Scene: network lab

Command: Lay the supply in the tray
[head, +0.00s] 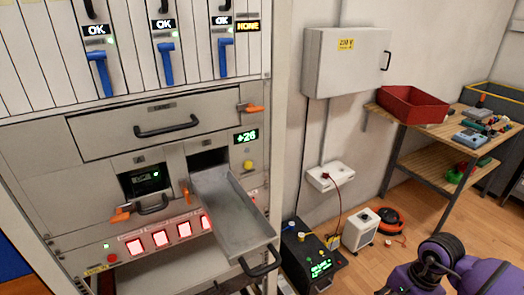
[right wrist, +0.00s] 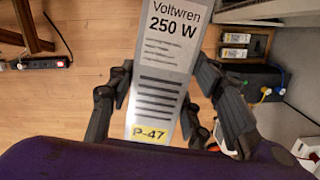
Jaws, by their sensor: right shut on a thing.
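The supply (right wrist: 160,70) is a long grey unit with a white label reading "Voltwren 250 W" and a yellow "P-47" tag. My right gripper (right wrist: 165,98) is shut on it, with fingers on both sides. In the head view, only my purple right arm shows at the lower right, and the supply is out of view. The tray (head: 232,215) is a long metal trough pulled out of the rack's lower right bay, with a black handle at its front end. It looks empty. My left gripper is not in view.
The rack (head: 95,170) has a shut bay with an orange latch (head: 121,214) left of the tray, and lit red buttons (head: 160,238) below. A black box (head: 312,255) and a white heater (head: 360,230) stand on the floor. A workbench (head: 430,120) holds a red bin (head: 412,104).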

